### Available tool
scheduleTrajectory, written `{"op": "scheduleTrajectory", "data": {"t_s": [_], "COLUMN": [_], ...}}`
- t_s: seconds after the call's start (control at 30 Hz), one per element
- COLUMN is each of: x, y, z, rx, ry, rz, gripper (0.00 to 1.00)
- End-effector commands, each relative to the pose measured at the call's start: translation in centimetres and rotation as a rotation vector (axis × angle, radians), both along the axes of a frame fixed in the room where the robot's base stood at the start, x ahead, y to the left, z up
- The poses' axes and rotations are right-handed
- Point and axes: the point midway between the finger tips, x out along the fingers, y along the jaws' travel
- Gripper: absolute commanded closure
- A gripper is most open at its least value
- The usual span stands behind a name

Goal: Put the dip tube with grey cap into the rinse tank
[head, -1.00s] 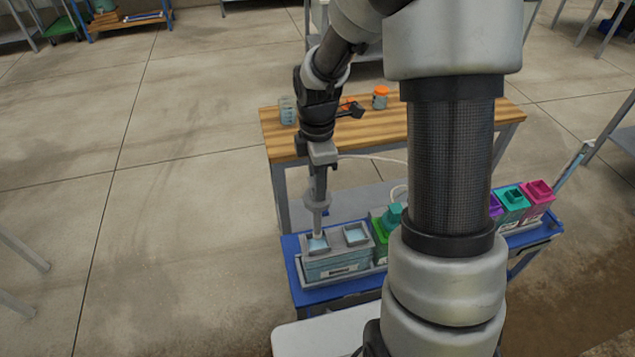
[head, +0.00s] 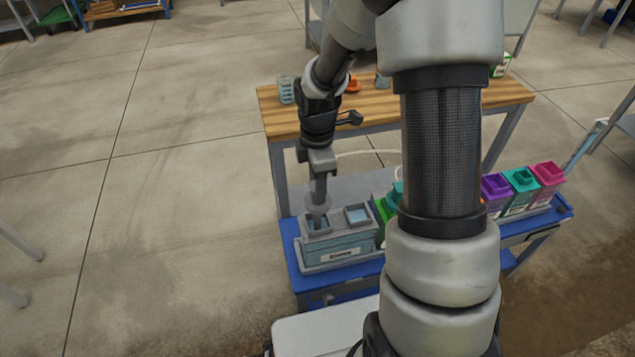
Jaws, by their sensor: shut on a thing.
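My gripper (head: 319,190) points down over the grey rinse tank (head: 340,252) at the left end of the blue bench. It is shut on the dip tube with grey cap (head: 317,209), whose cap shows just under the jaws. The cap sits at the left of the tank's two square openings, and the tube below it is hidden, apparently inside that opening. I cannot tell whether the cap touches the rim. The right opening (head: 357,215) shows pale blue liquid and is empty of tubes.
Green, purple (head: 495,193), teal (head: 521,183) and magenta (head: 547,175) containers stand along the blue bench (head: 290,228) to the right, some hidden behind my arm. A wooden table (head: 390,122) behind holds a clear beaker (head: 286,89) and an orange item (head: 353,84).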

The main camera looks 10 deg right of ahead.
Motion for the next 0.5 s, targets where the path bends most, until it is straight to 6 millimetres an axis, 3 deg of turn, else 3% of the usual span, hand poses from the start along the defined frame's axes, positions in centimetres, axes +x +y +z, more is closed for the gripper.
{"op": "scheduleTrajectory", "data": {"t_s": [0.5], "x": [0.0], "y": [0.0], "z": [-5.4], "rx": [0.0], "ry": [0.0], "rz": [0.0], "gripper": [1.0]}}
